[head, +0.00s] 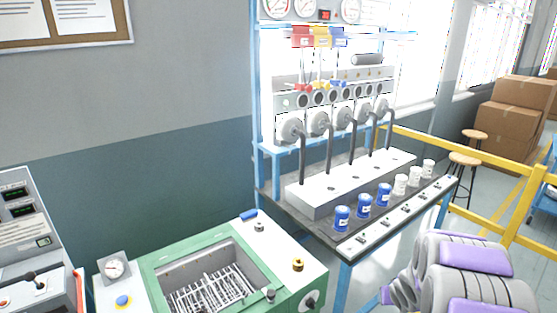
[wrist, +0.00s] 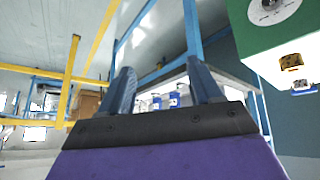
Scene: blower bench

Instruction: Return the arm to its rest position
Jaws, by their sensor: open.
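My arm (head: 465,275), grey with purple panels, is at the lower right of the head view, in front of the bench's right end. My gripper (wrist: 163,78) shows in the wrist view with its two dark fingers spread apart. It is open, with nothing between the fingers. Beyond the fingers, blue-labelled cans (wrist: 172,100) and the blue bench frame show at a distance. The gripper's fingers do not show clearly in the head view.
The blower bench (head: 330,236) carries a row of blue cans (head: 342,218) and white cans (head: 400,184). A green machine (head: 150,262) with an open basin stands at front left. A yellow rail (head: 500,178), stools (head: 464,160) and boxes (head: 515,115) are at the right.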

